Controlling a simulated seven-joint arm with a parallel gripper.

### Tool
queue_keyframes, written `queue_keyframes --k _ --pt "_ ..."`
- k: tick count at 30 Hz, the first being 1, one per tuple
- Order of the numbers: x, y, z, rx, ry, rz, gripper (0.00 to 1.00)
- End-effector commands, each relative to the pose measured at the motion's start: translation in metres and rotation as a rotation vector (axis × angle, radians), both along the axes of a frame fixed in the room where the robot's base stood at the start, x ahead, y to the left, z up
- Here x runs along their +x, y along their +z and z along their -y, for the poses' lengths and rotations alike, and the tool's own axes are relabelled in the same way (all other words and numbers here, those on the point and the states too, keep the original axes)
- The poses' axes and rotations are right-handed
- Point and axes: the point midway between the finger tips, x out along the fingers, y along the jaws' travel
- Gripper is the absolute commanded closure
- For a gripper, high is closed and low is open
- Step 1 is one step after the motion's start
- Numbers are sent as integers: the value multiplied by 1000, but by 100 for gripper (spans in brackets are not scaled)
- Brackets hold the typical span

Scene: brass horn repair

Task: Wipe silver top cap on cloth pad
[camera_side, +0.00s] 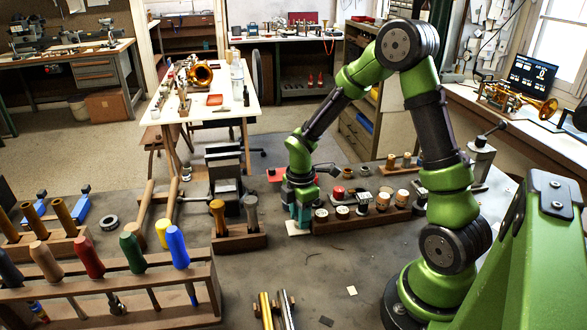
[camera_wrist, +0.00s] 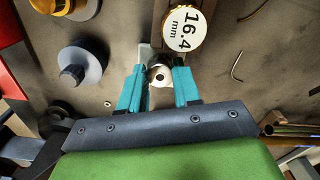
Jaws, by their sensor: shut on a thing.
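My gripper (camera_wrist: 158,76) has teal fingers, closed on a small silver top cap (camera_wrist: 160,72) between their tips in the wrist view. In the side view my gripper (camera_side: 300,214) points down at the near left end of a wooden rack, and the cap cannot be made out there. A small pale patch (camera_side: 297,229) lies just under the fingertips; I cannot tell whether it is the cloth pad. A pale edge (camera_wrist: 145,54) also shows beside the left finger in the wrist view. I cannot tell whether the cap touches anything below.
A wooden rack (camera_side: 352,225) with several round pieces stands right of my gripper. A round white label marked 16.4 mm (camera_wrist: 184,29) is close to my fingertips. A wooden block with upright tools (camera_side: 238,240) stands left.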

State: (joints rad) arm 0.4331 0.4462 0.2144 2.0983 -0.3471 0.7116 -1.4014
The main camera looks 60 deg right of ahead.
Motion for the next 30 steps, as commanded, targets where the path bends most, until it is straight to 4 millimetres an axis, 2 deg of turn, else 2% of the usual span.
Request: queue_keyframes --k 8,30 --pt "3 3 -5 2 3 0 100" --pt "4 47 -4 1 2 3 100"
